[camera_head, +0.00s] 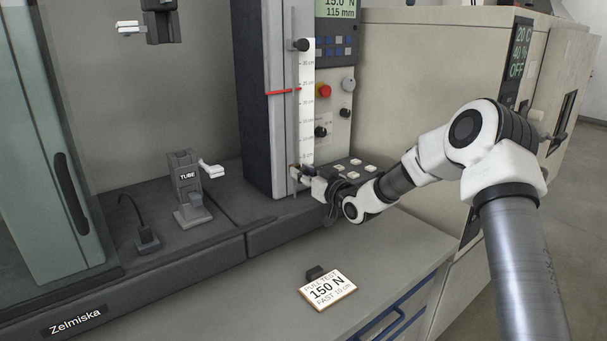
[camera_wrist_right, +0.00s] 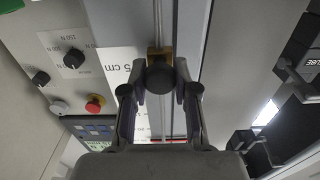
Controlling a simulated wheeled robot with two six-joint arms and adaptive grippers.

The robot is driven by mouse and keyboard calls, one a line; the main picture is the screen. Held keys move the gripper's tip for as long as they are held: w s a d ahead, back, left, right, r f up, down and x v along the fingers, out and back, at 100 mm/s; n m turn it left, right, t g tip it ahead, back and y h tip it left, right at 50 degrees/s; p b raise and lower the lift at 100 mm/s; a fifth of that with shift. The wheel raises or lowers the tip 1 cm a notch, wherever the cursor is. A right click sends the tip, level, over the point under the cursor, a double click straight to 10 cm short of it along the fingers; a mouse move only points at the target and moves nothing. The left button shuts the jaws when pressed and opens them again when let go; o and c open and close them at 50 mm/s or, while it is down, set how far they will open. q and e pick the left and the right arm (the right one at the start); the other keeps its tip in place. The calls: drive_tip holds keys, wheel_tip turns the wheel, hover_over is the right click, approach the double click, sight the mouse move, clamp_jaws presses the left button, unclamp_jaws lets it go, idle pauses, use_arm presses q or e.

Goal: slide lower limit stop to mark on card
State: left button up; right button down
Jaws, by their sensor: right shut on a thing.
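The lower limit stop, a dark round knob on a brass-coloured block (camera_wrist_right: 160,78), sits on a thin rod. My right gripper (camera_wrist_right: 160,90) is shut on its knob, with a finger on each side. In the head view my right gripper (camera_head: 307,173) is at the bottom of the white scale (camera_head: 307,110) and mostly hides the stop. In the wrist view the stop is beside the printed "5 cm". The card (camera_head: 328,290) lies on the bench front and reads "PULL TEST 150 N FAST 10 cm". My left gripper is not in view.
A dark upper knob (camera_head: 301,45) and a red pointer (camera_head: 283,92) are higher along the scale. A control panel with a red button (camera_head: 324,91) stands right of it. A lower "TUBE" clamp (camera_head: 187,185) stands left.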

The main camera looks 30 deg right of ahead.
sight(291, 148)
wheel_tip(291, 148, up, 6)
drive_tip(key=p, duration=0.2)
drive_tip(key=shift+f+p, duration=0.25)
drive_tip(key=shift+p, duration=0.1)
drive_tip(key=shift+f, duration=0.1)
drive_tip(key=c, duration=0.9)
unclamp_jaws()
drive_tip(key=shift+s+d+f, duration=0.1)
drive_tip(key=shift+s+d, duration=0.1)
drive_tip(key=shift+s, duration=2.75)
drive_tip(key=shift+s+d, duration=0.2)
drive_tip(key=shift+s, duration=2.75)
